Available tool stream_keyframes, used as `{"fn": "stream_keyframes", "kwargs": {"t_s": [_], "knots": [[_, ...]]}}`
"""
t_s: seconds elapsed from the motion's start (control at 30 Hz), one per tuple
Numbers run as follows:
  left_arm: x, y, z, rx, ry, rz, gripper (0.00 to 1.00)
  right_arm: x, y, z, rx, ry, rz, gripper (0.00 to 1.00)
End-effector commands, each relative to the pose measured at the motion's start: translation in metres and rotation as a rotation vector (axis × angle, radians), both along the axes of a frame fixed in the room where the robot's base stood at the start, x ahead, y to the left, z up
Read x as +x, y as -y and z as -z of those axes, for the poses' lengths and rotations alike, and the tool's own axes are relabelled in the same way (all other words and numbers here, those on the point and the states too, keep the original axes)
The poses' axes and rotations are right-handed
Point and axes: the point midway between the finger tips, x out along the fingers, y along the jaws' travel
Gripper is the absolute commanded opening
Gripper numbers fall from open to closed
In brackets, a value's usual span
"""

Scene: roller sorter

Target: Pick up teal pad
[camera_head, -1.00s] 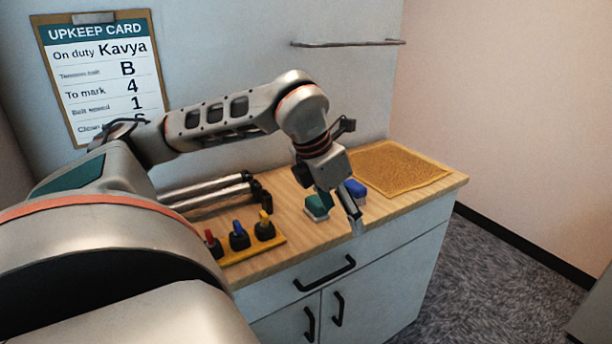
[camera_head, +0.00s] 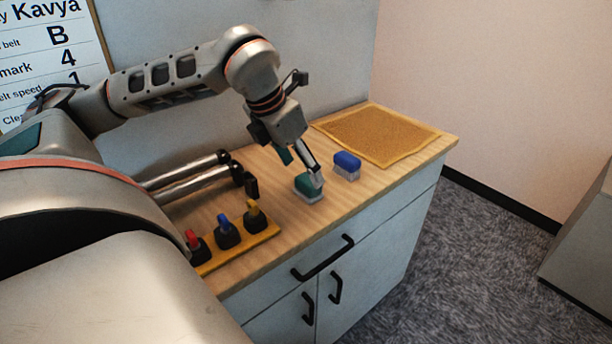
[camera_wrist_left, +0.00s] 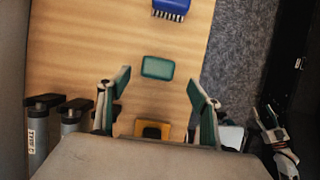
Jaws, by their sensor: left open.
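The teal pad (camera_head: 306,189) is a small block with a pale lower part, on the wooden counter beside a blue brush. My left gripper (camera_head: 301,167) is open above it, one finger overlapping the pad in the head view. In the left wrist view the teal pad (camera_wrist_left: 158,68) lies ahead of and between the spread fingers of my left gripper (camera_wrist_left: 158,82), with nothing held. A grey gripper-like shape, apparently my right gripper (camera_wrist_left: 270,123), shows at the lower right of the wrist view; its opening is unclear.
The blue brush (camera_head: 347,164) stands right of the pad. A tan mat (camera_head: 380,134) lies at the back right. A yellow rack (camera_head: 255,239) with coloured-top pieces is at the front left, with metal rollers (camera_head: 185,178) behind it. Bare counter lies in front of the pad.

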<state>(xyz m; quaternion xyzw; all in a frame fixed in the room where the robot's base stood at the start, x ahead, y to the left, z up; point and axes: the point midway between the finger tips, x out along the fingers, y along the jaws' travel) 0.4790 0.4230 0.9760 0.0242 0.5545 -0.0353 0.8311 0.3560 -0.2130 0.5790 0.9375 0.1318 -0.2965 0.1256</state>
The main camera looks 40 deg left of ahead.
Motion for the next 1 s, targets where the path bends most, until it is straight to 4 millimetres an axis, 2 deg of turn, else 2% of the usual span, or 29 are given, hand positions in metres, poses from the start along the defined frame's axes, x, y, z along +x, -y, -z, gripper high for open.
{"fn": "stream_keyframes", "kwargs": {"t_s": [0.03,0.17,0.43,0.77,0.9,0.93,1.0], "knots": [[0.002,0.0,0.008,-0.001,-0.006,-0.001,0.64,-0.001,0.001,0.003,-0.003,-0.004,0.0,0.5],[0.008,-0.001,0.019,-0.001,-0.004,-0.001,0.64,-0.002,0.002,0.005,-0.009,-0.006,-0.002,0.5],[0.023,-0.002,0.052,-0.002,-0.006,0.0,0.64,-0.002,0.003,0.006,-0.012,-0.004,-0.004,0.5],[0.027,-0.002,0.056,-0.001,-0.001,-0.001,0.64,0.001,0.003,0.004,-0.012,0.003,-0.003,0.5],[0.026,-0.002,0.056,-0.001,-0.001,-0.001,0.28,0.001,0.003,0.005,-0.012,0.001,-0.002,0.5],[0.026,-0.002,0.056,-0.001,-0.001,-0.001,0.22,0.001,0.003,0.005,-0.012,0.001,-0.002,0.5],[0.026,-0.002,0.056,-0.001,-0.001,-0.001,0.22,0.001,0.003,0.006,-0.012,0.0,-0.001,0.5]]}}
